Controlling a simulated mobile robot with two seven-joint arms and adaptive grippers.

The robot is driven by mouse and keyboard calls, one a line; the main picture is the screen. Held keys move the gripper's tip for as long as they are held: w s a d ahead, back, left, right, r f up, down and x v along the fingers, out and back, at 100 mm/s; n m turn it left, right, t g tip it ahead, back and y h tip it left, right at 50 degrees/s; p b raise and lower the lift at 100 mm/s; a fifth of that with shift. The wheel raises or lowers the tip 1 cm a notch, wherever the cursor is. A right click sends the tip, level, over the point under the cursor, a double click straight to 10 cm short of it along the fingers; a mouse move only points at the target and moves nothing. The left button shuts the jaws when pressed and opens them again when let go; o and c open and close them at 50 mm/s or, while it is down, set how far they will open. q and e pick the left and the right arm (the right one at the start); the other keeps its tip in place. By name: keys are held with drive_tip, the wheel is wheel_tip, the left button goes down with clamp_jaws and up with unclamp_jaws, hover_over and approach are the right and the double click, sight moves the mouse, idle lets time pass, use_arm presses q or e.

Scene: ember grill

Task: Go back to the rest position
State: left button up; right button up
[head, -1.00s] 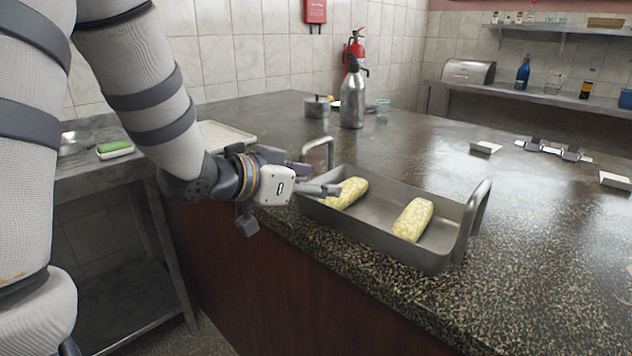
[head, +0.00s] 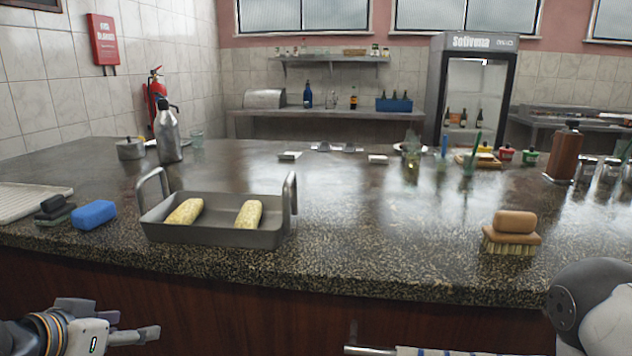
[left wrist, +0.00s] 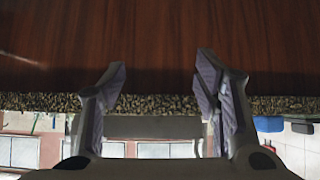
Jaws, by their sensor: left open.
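My left gripper (head: 135,326) is at the lower left of the head view, low in front of the wooden counter front and below the counter edge. In the left wrist view its two fingers (left wrist: 160,75) are spread apart with nothing between them. A grey metal tray with two upright handles (head: 215,236) rests on the granite counter above and right of the gripper. My right gripper is out of view; only a part of my right arm shows at the lower right.
The granite counter (head: 380,240) has a blue sponge (head: 94,215) left of the tray and a wooden brush (head: 512,236) at right. A metal bottle (head: 167,135) and small pot (head: 130,149) stand farther back. A rail (head: 370,350) with a cloth shows at the bottom.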

use_arm(q)
drive_tip(key=s+d+f+g, duration=0.3)
drive_tip(key=s+f, duration=0.4)
drive_tip(key=f, duration=0.2)
drive_tip(key=s+d+f+g, duration=0.3)
drive_tip(key=s+f, duration=0.3)
drive_tip(key=f, duration=0.2)
drive_tip(key=s+d+f+g, duration=0.2)
drive_tip(key=s+f, duration=0.1)
drive_tip(key=s, duration=0.5)
drive_tip(key=s+d+f+g, duration=0.2)
drive_tip(key=s+f+g, duration=0.1)
drive_tip(key=s, duration=0.6)
drive_tip(key=shift+s+d+f+n+y, duration=0.2)
drive_tip(key=shift+f+n+y, duration=0.15)
drive_tip(key=shift+f, duration=0.3)
